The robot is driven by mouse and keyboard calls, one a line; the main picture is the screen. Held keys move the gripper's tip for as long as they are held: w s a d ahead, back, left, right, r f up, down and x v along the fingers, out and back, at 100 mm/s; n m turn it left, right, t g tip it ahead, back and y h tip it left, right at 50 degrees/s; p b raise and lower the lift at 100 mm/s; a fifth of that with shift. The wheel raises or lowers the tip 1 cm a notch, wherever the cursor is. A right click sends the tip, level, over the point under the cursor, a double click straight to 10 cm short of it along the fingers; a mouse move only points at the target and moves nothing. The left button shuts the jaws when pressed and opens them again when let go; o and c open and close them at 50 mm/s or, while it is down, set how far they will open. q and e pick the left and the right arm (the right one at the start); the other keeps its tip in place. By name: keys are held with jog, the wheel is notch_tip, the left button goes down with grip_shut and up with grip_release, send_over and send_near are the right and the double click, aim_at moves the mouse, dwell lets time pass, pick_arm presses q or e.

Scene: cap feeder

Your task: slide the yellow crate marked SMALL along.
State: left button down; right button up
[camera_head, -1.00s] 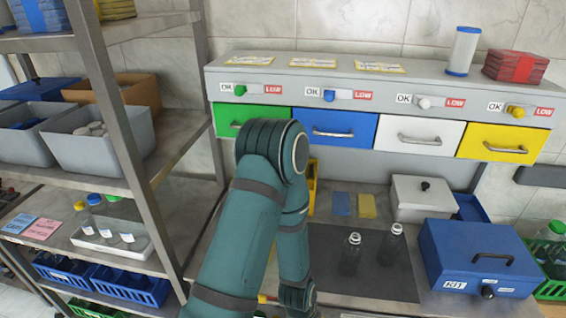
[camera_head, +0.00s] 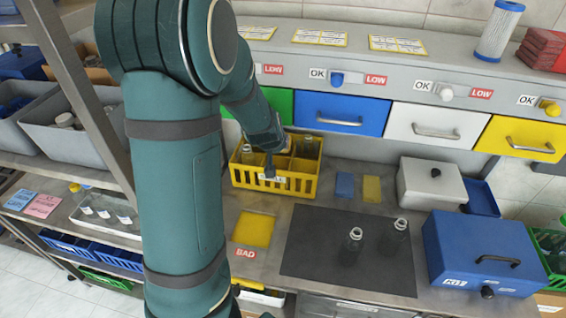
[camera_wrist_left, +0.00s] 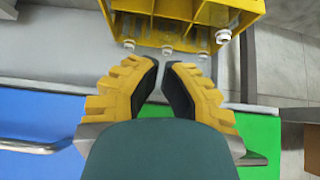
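The yellow crate (camera_head: 304,183) stands on the worktop below the green and blue drawers, with clear bottles in some compartments. Its white front label (camera_head: 272,179) is partly covered, so I cannot read it fully. My left gripper (camera_head: 269,172) is at the crate's middle, its dark finger in front of the label. In the left wrist view the crate (camera_wrist_left: 180,30) fills the top, with several bottles at it. The left gripper (camera_wrist_left: 161,66) points at it there, fingertips a little apart with nothing seen between them. Contact is unclear. My right gripper is out of view.
A yellow mat with a BAD sign (camera_head: 250,253) lies in front of the crate. Blue and yellow pads (camera_head: 344,186) lie to its right. A dark mat (camera_head: 315,262) holds two bottles. A grey box (camera_head: 425,190) and blue KIT box (camera_head: 480,245) stand further right.

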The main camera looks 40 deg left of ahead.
pick_arm(q)
jog(key=b+x, duration=0.3)
jog(key=x, duration=0.7)
jog(key=shift+f, duration=0.3)
notch_tip(320, 180, down, 7)
jog(key=w, duration=0.1)
jog(key=shift+w+a+b, duration=0.25)
jog(key=shift+a+b, duration=0.1)
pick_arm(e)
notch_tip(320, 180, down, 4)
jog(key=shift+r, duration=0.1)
pick_arm(q)
jog(key=shift+s+r, duration=0.1)
jog(key=shift+r, duration=0.05)
